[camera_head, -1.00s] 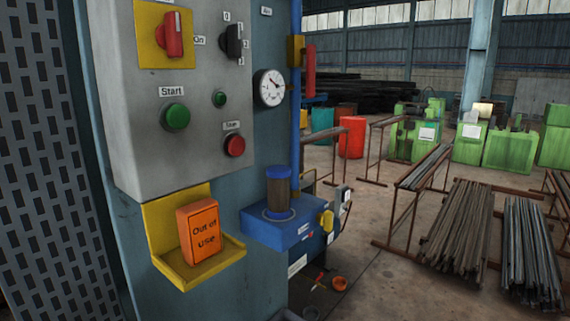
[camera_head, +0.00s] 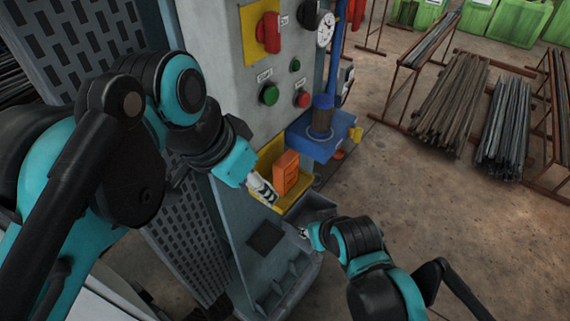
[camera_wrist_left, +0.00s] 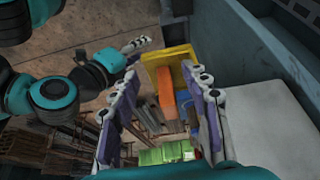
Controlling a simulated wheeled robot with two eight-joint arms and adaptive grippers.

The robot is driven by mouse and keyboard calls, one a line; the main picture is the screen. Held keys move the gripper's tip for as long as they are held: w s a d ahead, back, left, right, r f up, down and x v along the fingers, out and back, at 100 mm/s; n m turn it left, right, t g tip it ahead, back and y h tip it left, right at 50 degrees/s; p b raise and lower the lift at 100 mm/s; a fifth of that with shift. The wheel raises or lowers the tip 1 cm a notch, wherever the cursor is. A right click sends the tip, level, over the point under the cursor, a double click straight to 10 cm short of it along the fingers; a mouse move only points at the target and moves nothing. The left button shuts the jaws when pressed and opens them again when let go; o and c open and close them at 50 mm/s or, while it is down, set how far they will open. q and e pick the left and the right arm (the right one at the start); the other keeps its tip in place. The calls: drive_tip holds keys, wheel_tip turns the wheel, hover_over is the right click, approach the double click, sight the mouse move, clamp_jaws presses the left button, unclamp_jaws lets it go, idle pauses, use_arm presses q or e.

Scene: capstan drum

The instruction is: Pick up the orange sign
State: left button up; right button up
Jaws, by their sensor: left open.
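The orange sign (camera_head: 285,174) is a boxy upright block in the yellow holder (camera_head: 268,158) on the machine's front. My left gripper (camera_head: 264,190) is just left of the sign in the head view, with no visible contact. In the left wrist view its two fingers (camera_wrist_left: 159,72) are spread wide and empty, and the orange sign (camera_wrist_left: 167,95) shows in the gap between them, farther off. My right gripper (camera_head: 304,233) is below and right of the holder, apart from the sign; it also shows in the left wrist view (camera_wrist_left: 137,45), too small to tell its jaws.
The grey control panel (camera_head: 287,70) with a red switch, green and red buttons is above the holder. A blue bracket (camera_head: 318,146) with a cylinder juts out to the right. A grey tray (camera_head: 312,206) is below. Floor at right is open, with bar racks (camera_head: 458,100) beyond.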

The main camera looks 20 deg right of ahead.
sight(286, 158)
use_arm(q)
drive_tip(key=w+d, duration=0.1)
drive_tip(key=d, duration=0.1)
drive_tip(key=w+d, duration=0.2)
drive_tip(key=w+d+p, duration=0.1)
drive_tip(key=w+d, duration=0.1)
drive_tip(key=d, duration=0.1)
drive_tip(key=shift+w, duration=0.25)
drive_tip(key=x, duration=0.5)
drive_tip(key=shift+s, duration=0.1)
clamp_jaws()
